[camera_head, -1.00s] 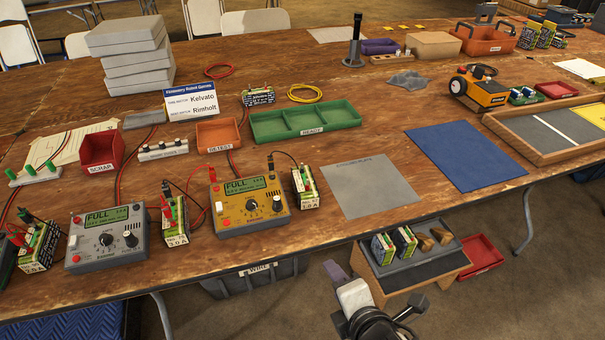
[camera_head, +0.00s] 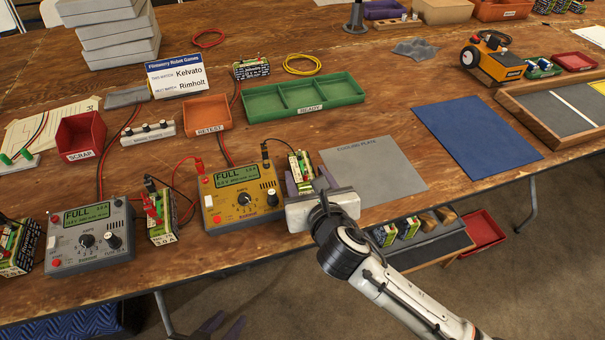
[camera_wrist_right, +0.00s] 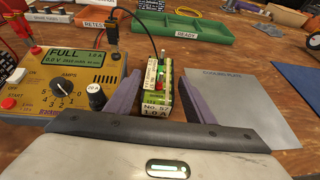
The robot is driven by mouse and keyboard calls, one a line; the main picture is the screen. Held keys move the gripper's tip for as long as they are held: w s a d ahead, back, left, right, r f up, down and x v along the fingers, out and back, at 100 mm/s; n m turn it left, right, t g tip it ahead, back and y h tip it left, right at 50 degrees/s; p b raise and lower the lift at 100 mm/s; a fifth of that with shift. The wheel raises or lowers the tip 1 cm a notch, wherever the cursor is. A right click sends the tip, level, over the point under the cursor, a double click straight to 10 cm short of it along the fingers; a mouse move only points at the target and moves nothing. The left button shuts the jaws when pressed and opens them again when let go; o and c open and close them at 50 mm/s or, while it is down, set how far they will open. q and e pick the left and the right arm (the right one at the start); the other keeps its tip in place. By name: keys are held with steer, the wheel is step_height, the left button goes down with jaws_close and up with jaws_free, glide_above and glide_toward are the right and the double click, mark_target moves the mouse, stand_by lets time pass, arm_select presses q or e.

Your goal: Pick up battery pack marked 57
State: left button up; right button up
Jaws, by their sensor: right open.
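The battery pack marked 57 (camera_head: 301,164) stands upright on the wooden table, just right of the yellow charger (camera_head: 240,195). In the right wrist view the pack (camera_wrist_right: 157,98) shows a "No. 57, 1.0 A" label. My right gripper (camera_head: 308,180) is open, with one purple finger on each side of the pack; gaps show beside it. A black lead (camera_wrist_right: 140,22) arches from the charger towards the pack's top. The charger display reads FULL. My left gripper (camera_head: 215,325) shows only as dark purple finger parts at the bottom edge, below the table.
The grey cooling plate (camera_head: 372,170) lies flat and empty to the right. The green READY tray (camera_head: 303,108) and orange RETEST bin (camera_head: 207,115) stand behind. A grey charger (camera_head: 90,238) and another pack (camera_head: 161,218) are left. A blue mat (camera_head: 475,138) lies farther right.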

mark_target(302, 165)
steer(key=x, duration=0.4)
steer(key=shift+w+a+b, duration=0.15)
steer(key=shift+w+b, duration=0.15)
steer(key=shift+b, duration=0.1)
jaws_close()
steer(key=shift+r, duration=0.25)
